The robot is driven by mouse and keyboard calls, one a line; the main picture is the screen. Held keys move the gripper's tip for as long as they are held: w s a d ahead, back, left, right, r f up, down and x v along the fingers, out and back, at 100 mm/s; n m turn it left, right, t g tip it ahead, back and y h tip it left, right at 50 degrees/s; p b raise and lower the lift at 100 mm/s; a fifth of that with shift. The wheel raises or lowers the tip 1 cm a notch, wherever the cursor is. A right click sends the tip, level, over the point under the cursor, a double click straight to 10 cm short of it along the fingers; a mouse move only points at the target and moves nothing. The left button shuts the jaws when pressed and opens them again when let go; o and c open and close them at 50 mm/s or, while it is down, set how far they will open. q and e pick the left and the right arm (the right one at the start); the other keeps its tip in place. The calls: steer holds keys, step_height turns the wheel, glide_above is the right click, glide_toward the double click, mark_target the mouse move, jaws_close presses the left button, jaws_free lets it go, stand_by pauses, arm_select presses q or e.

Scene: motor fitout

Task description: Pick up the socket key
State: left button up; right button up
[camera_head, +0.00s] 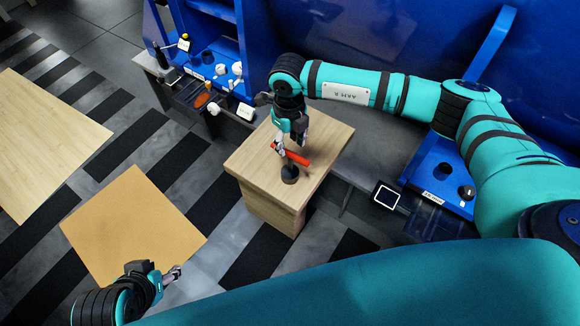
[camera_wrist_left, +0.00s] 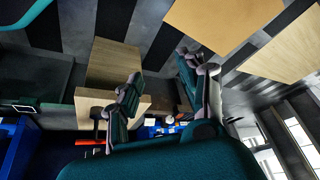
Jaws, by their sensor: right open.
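The socket key has a red bar handle (camera_head: 296,154) over a dark round foot (camera_head: 289,173) and appears to stand upright on a wooden block (camera_head: 318,160). In the left wrist view its dark foot (camera_wrist_left: 97,113) and red bar (camera_wrist_left: 88,148) show in part at the left. My right gripper (camera_head: 291,146) points down at the red bar with open fingers. I cannot tell whether they touch it. My left gripper (camera_head: 172,274) is low at the bottom left, far from the key. In its wrist view the fingers (camera_wrist_left: 170,76) are spread with nothing between them.
A tan board or tabletop (camera_head: 130,225) lies near my left gripper, and a pale wooden top (camera_head: 40,135) is at the far left. A blue workstation (camera_head: 215,60) with small parts stands behind the block. A dark-screened device (camera_head: 386,196) is right of it. Striped floor lies between.

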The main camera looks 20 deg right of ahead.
mark_target(290, 165)
step_height(290, 165, down, 5)
steer(key=shift+f+b, duration=0.15)
steer(key=shift+b, duration=0.4)
steer(key=shift+f, duration=0.6)
step_height(290, 165, down, 4)
steer(key=shift+s+f+b, duration=0.1)
steer(key=shift+f+b, duration=0.1)
steer(key=shift+b, duration=0.7)
steer(key=shift+f, duration=0.15)
arm_select(q)
steer(key=w+d+r+t+h, duration=0.2)
steer(key=w+d+r+t, duration=0.2)
steer(key=w+r+t, duration=0.4)
steer(key=w+r, duration=0.1)
steer(key=w, duration=0.2)
steer(key=shift+w+d+m, duration=0.25)
steer(key=shift+w+m, duration=0.05)
steer(key=shift+w, duration=0.1)
arm_select(e)
jaws_close()
